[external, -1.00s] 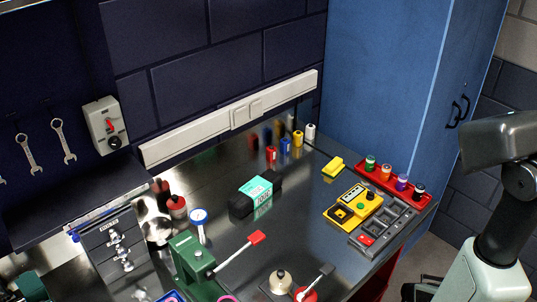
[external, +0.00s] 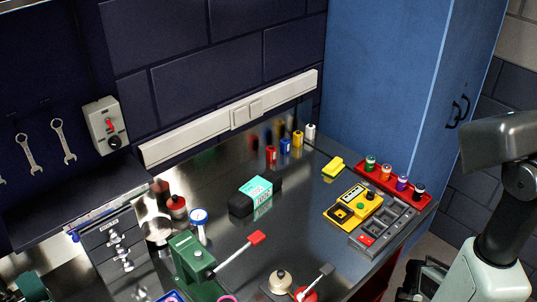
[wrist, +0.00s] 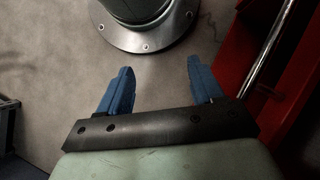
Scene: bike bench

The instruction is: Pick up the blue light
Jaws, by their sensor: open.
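The blue light (external: 285,146) is a small blue upright piece at the back of the metal bench. It stands in a row between a red one (external: 271,154) and a yellow one (external: 298,138), with a white one (external: 310,132) at the right end. My gripper (wrist: 157,88) is open in the wrist view, its two blue fingers apart with only grey floor between them. In the external view part of it shows dark at the bottom right, off the bench and far from the blue light. The blue light is not in the wrist view.
A yellow meter (external: 352,206), grey tray (external: 388,232) and red rack of coloured bottles (external: 393,184) fill the bench's right side. A teal and black box (external: 254,196) lies mid-bench. A red cabinet (wrist: 245,45) is right in the wrist view.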

